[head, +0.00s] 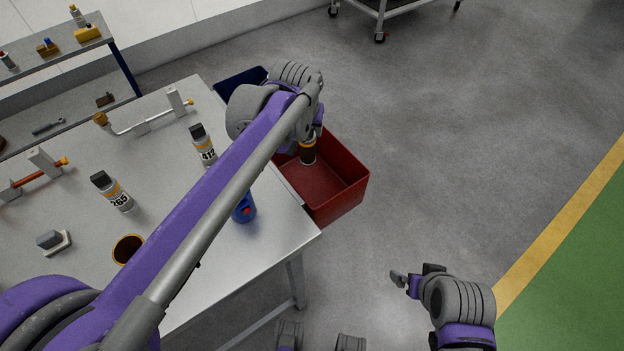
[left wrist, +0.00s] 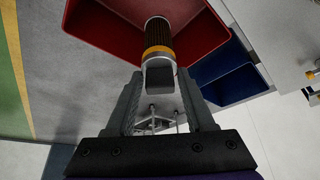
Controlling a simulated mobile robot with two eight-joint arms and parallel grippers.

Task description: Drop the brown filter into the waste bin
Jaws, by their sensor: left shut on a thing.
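The brown filter (head: 308,153) is a dark brown cylinder with a yellow-orange band. My left gripper (head: 307,133) is shut on its grey end and holds it over the open red bin (head: 347,200), at the table's right edge. In the left wrist view the filter (left wrist: 158,36) stands out between the fingers of the left gripper (left wrist: 160,88), with the red bin's wall (left wrist: 105,35) behind it. The filter's far end overlaps the bin's inside; its height above the floor of the bin cannot be told. My right gripper (head: 402,281) is apart, at the lower right; its opening is unclear.
A blue bin (head: 236,82) stands beyond the red one. The table (head: 190,285) bears cans marked 412 (head: 202,146) and 265 (head: 112,191), a brown-lined cup (head: 128,249), a blue object (head: 245,208) and pipe fittings. The floor on the right is clear.

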